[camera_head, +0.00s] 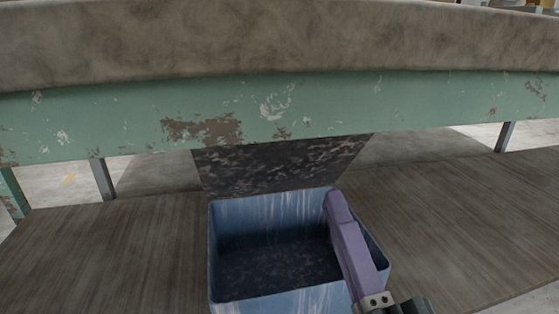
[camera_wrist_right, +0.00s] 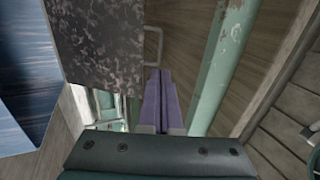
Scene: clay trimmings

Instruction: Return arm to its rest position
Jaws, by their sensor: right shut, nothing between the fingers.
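My right gripper (camera_head: 336,198) reaches in from the lower right of the head view, its purple fingers over the right side of a blue bin. In the right wrist view its two purple fingers (camera_wrist_right: 159,75) lie side by side, shut and empty. The blue bin (camera_head: 225,232) stands on the wooden lower shelf, open at the top, with a dark mottled inside. Whether the fingers touch its rim cannot be told. A blue surface (camera_wrist_right: 25,80), seemingly the bin, shows at the left of the wrist view. My left gripper is not in view.
A bench top (camera_head: 280,40) with a chipped green apron (camera_head: 350,105) spans above the shelf (camera_head: 120,250). A dark speckled panel (camera_head: 280,165) lies behind the bin; a similar one (camera_wrist_right: 105,40) and a thin metal loop (camera_wrist_right: 154,45) show near the fingertips. The shelf's right part is clear.

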